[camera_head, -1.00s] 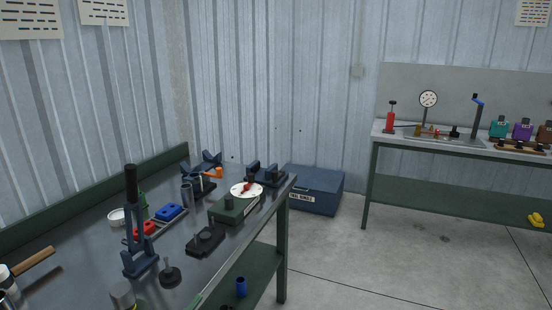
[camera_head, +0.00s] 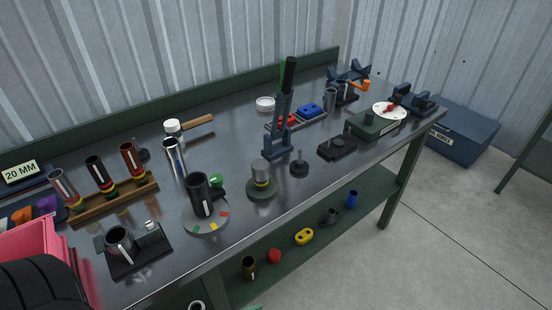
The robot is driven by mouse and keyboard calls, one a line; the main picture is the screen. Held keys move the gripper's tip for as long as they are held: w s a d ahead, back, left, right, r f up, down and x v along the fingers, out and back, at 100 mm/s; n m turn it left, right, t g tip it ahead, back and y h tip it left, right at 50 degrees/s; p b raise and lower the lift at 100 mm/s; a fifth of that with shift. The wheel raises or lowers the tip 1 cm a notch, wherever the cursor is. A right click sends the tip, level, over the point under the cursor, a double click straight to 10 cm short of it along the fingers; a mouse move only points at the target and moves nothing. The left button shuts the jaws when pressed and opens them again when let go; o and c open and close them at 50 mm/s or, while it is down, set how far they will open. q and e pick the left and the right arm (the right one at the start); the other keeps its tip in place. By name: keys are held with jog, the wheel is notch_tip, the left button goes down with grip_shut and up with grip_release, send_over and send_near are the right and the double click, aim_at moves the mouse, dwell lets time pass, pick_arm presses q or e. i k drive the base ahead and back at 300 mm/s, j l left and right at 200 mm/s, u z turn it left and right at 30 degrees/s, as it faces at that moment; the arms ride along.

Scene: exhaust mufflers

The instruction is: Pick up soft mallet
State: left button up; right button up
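The soft mallet (camera_head: 187,126) lies on the dark metal workbench (camera_head: 225,140), towards its back edge. It has a white head at the left and a wooden handle pointing right and slightly away. A metal tube stands just in front of its head.
A tall blue press (camera_head: 281,125) stands right of the mallet.

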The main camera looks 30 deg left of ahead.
aim_at(171, 126)
jog(key=u, duration=1.6)
jog(key=l+z, duration=0.1)
jog(key=l, duration=0.2)
